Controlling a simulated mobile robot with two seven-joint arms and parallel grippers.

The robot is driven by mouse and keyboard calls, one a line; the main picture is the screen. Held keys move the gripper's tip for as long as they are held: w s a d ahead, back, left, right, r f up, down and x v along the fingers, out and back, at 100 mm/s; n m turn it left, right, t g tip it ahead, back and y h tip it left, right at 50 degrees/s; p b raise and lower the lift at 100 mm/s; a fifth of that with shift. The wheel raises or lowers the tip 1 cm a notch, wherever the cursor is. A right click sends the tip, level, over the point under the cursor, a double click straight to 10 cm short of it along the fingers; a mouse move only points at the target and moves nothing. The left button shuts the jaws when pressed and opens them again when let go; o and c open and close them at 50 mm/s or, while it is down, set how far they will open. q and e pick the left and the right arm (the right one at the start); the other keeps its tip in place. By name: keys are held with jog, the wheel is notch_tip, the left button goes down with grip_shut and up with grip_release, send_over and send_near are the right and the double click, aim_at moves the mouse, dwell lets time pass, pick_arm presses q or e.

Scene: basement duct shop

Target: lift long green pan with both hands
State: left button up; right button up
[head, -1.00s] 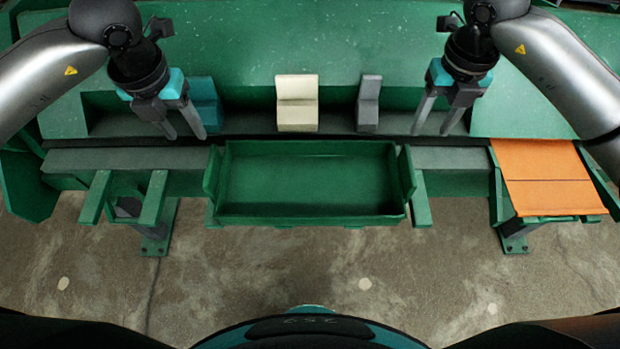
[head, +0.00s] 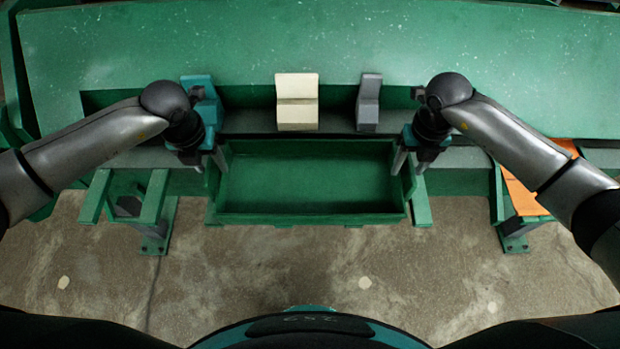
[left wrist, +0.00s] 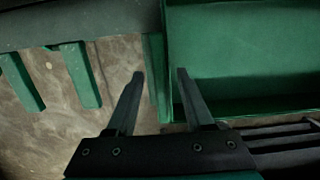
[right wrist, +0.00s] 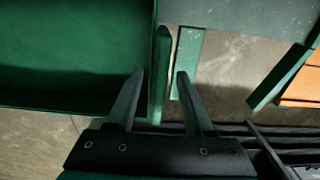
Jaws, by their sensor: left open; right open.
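The long green pan (head: 310,185) is an empty, shallow tray standing level at the front middle of the bench in the head view. It has an upright plate at each short end. My left gripper (head: 212,166) is open at the pan's left end. In the left wrist view its fingers (left wrist: 160,72) stand either side of the pan's end wall and plate (left wrist: 156,75). My right gripper (head: 405,168) is open at the pan's right end. In the right wrist view its fingers (right wrist: 162,72) straddle that end plate (right wrist: 162,60). I cannot tell whether any finger touches.
Behind the pan stand a teal block (head: 202,95), a cream block (head: 297,103) and a grey block (head: 368,103) in a recess of the green bench (head: 310,45). An orange panel (head: 530,190) lies at the right. Concrete floor (head: 300,270) is open in front.

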pick_arm(q)
jog(key=shift+f, duration=0.1)
jog(key=shift+c, duration=0.4)
pick_arm(e)
jog(key=shift+c, duration=0.4)
pick_arm(q)
jog(key=c, duration=0.7)
pick_arm(e)
jog(key=c, duration=0.7)
pick_arm(q)
grip_shut()
pick_arm(e)
grip_shut()
pick_arm(q)
jog(key=shift+w, duration=0.1)
